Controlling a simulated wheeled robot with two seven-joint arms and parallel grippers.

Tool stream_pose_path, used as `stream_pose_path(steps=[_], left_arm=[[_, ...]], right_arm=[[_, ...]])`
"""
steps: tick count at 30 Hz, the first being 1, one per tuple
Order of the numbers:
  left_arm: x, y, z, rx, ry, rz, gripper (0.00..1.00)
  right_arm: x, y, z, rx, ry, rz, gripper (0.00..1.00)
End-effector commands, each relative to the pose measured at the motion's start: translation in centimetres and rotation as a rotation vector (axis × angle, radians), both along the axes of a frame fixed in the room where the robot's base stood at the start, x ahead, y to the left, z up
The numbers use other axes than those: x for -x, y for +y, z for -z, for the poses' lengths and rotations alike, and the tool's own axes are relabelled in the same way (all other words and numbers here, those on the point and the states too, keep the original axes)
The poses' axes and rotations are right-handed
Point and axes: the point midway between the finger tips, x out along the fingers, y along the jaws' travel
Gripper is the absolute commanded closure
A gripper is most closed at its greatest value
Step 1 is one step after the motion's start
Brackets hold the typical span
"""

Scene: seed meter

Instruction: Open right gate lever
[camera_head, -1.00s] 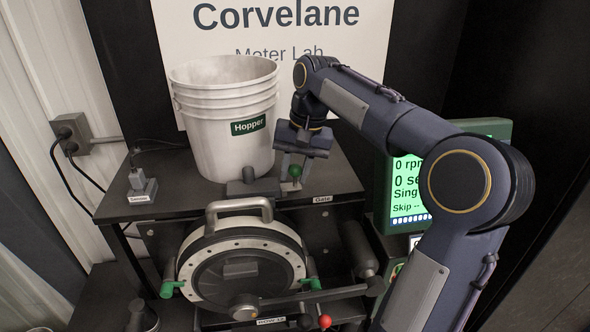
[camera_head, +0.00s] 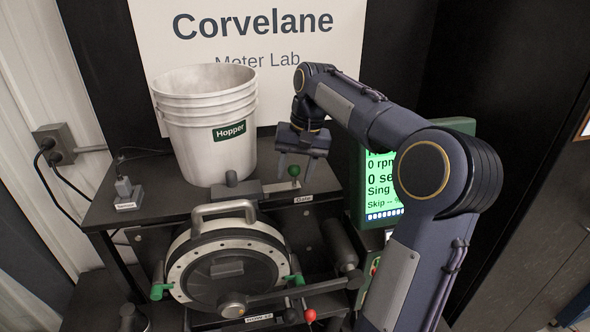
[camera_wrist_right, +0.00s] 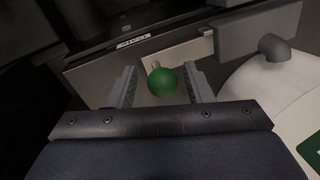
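The gate lever is a pale sliding bar (camera_head: 278,187) with a green ball knob (camera_head: 294,170), on the black stand behind the "Gate" label (camera_head: 304,199). My right gripper (camera_head: 297,172) is open, pointing down, with its fingers spread either side of the knob. In the right wrist view the green ball (camera_wrist_right: 162,82) sits between the two open fingertips (camera_wrist_right: 160,88), with a gap on each side. My left gripper is not in view.
The white hopper bucket (camera_head: 208,130) stands close left of the gate. The round seed meter (camera_head: 225,265) with its handle (camera_head: 224,211) and green side clips is below. A green-lit display (camera_head: 383,180) stands right, partly behind my right arm.

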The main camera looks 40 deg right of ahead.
Motion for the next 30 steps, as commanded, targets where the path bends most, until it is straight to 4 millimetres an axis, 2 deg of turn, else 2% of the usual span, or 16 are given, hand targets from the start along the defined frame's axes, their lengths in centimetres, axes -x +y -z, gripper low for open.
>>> stream_pose_path(steps=[8, 21, 30], left_arm=[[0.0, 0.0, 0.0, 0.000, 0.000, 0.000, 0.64], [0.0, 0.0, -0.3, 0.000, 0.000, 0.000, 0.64], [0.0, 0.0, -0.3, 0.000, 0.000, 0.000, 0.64]], right_arm=[[0.0, -0.1, -0.5, 0.002, -0.002, 0.001, 0.54], [0.8, -1.0, -7.0, 0.001, -0.002, -0.001, 0.54], [1.0, -1.1, -7.7, 0.001, 0.001, 0.000, 0.54]])
